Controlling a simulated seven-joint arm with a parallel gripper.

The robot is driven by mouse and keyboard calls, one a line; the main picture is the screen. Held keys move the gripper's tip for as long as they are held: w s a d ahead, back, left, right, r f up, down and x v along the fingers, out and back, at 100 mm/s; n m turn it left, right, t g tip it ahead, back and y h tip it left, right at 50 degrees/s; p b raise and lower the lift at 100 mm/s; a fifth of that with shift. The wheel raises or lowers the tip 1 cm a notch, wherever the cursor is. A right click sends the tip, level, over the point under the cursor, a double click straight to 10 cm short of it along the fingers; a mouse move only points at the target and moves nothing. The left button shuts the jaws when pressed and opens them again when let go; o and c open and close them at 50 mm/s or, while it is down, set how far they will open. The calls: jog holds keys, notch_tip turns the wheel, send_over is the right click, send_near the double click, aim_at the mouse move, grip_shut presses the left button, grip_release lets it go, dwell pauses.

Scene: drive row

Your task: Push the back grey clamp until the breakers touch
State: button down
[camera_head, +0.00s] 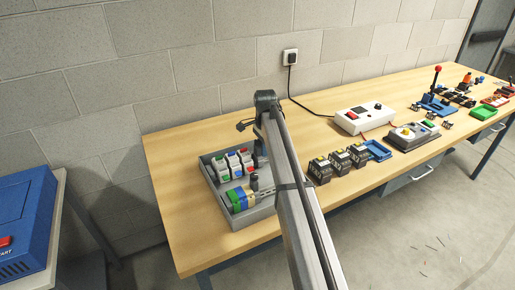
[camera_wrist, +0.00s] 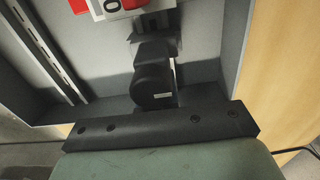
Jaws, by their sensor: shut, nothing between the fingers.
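Three white breakers (camera_head: 234,165) with green, blue and red levers stand in the back row of a grey tray (camera_head: 212,196). A white breaker with a red lever (camera_wrist: 112,7) also shows at the top edge of the wrist view. My gripper (camera_head: 260,160) is low in the tray, right of the back breakers. In the wrist view my gripper (camera_wrist: 155,75) is shut and empty, fingers pointing down. A dark grey piece (camera_wrist: 151,22), perhaps the back clamp, shows between the fingers and the breaker. Contact cannot be told; gripper and arm hide much of it.
A front row of green, blue and tan blocks (camera_head: 240,200) sits on a slotted rail (camera_wrist: 42,45), with a dark upright piece (camera_head: 254,182) beside it. Tray walls surround the gripper. Dark modules (camera_head: 339,162) and a white switch box (camera_head: 364,118) stand farther right.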

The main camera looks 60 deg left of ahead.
aim_at(254, 152)
jog(key=shift+s, duration=3)
jog(key=shift+w, duration=0.15)
jog(key=shift+w, duration=0.6)
notch_tip(254, 152, up, 10)
dwell(0.6)
